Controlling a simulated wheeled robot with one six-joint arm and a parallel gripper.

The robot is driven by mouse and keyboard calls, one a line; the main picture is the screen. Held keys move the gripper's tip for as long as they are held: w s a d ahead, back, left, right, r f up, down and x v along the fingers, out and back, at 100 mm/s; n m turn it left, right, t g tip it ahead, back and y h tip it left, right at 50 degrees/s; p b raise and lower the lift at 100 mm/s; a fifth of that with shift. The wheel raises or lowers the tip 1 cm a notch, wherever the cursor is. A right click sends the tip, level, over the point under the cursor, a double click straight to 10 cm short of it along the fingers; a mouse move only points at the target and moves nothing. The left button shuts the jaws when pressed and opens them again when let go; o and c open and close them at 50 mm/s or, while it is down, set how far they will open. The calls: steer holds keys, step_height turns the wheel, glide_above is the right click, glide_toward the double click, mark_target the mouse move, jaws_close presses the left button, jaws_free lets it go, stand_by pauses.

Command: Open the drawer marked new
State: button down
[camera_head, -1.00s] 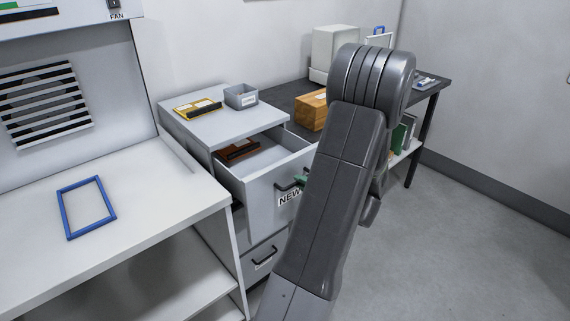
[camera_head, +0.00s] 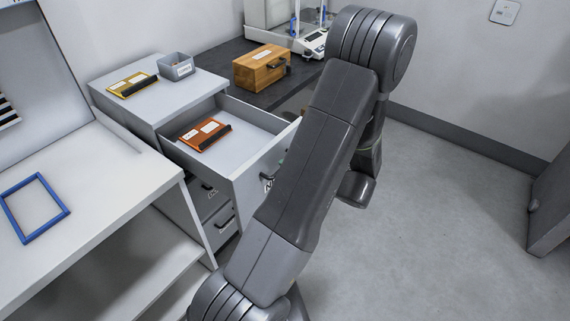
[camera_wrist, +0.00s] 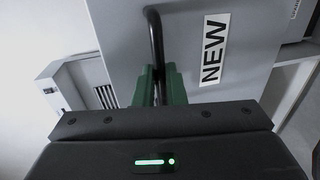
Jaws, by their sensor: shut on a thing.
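The drawer marked NEW (camera_head: 243,187) is pulled well out of the grey cabinet (camera_head: 160,118) in the head view. An orange-brown binder-like item (camera_head: 205,134) lies inside it. In the wrist view the NEW label (camera_wrist: 214,49) is on the drawer front (camera_wrist: 185,20), beside the black bar handle (camera_wrist: 153,30). My gripper (camera_wrist: 161,86) has green fingers shut on that handle. In the head view my arm hides most of the drawer front and nearly all of the gripper.
Another drawer with a handle (camera_head: 224,222) is shut below. A yellow item (camera_head: 132,85) and a grey bin (camera_head: 176,67) are on the cabinet top. A wooden box (camera_head: 261,68) is on the dark table behind. A white bench (camera_head: 95,185) stands at left; floor at right is clear.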

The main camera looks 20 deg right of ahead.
steer(key=c, duration=1.5)
jaws_free()
steer(key=v, duration=1.3)
steer(key=shift+s+d, duration=0.2)
steer(key=shift+s, duration=0.1)
steer(key=x, duration=1.4)
steer(key=shift+w+r, duration=0.1)
